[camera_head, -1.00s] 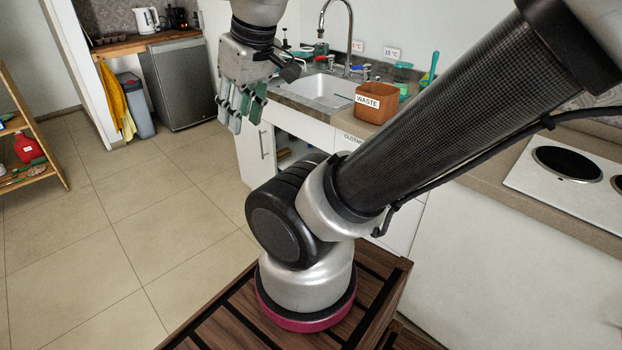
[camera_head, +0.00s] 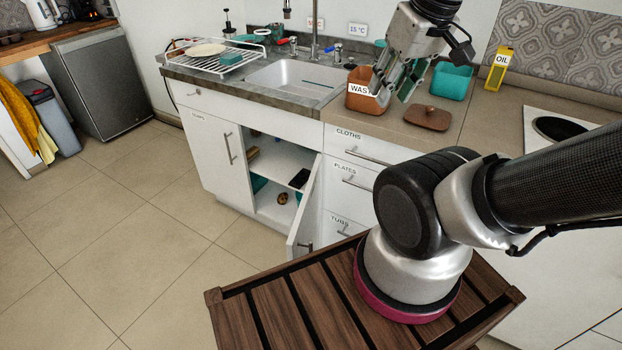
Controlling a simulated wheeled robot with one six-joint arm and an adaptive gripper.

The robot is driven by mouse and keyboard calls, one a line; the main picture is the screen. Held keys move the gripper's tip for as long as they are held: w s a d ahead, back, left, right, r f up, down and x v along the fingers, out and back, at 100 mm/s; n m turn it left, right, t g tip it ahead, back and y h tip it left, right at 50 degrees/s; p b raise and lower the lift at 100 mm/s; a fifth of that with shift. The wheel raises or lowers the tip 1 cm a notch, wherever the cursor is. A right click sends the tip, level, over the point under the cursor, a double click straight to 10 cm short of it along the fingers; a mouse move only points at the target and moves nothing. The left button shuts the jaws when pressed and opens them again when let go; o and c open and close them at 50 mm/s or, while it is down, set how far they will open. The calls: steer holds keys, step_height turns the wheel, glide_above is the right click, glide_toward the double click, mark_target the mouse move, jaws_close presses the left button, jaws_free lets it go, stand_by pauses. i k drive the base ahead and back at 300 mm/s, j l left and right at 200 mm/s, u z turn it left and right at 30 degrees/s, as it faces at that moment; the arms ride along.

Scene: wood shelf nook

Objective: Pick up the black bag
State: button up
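I cannot pick out a black bag with certainty. A small black item (camera_head: 299,178) lies on the shelf inside the open cabinet under the sink, too small to identify. My gripper (camera_head: 394,88) hangs above the counter, in front of the brown WASTE container (camera_head: 361,103) in the picture. Its fingers are apart and nothing shows between them. Its distance from the container is unclear. The black item is down and to the left of my gripper.
The cabinet door (camera_head: 307,213) stands open toward the floor. A brown lid (camera_head: 428,118), a teal container (camera_head: 452,80) and an OIL carton (camera_head: 497,68) are on the counter. A dish rack (camera_head: 215,62) stands left of the sink (camera_head: 292,82). The tiled floor (camera_head: 130,240) at left is clear.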

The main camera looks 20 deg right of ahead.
mark_target(301, 179)
steer(key=z, duration=0.35)
steer(key=k+j, duration=0.1)
steer(key=j, duration=0.4)
steer(key=j+z, duration=0.1)
steer(key=j, duration=0.45)
steer(key=i+j, duration=0.1)
steer(key=j, duration=0.25)
steer(key=i+j+z, duration=0.15)
steer(key=j, duration=0.25)
steer(key=i+j, duration=0.1)
steer(key=j, duration=0.25)
steer(key=i+j+z, duration=0.1)
steer(key=j, duration=0.3)
steer(key=i+j, duration=0.15)
steer(key=j, duration=0.2)
steer(key=i+j, duration=0.2)
steer(key=j, duration=0.15)
steer(key=i+j+z, duration=0.1)
steer(key=j, duration=0.25)
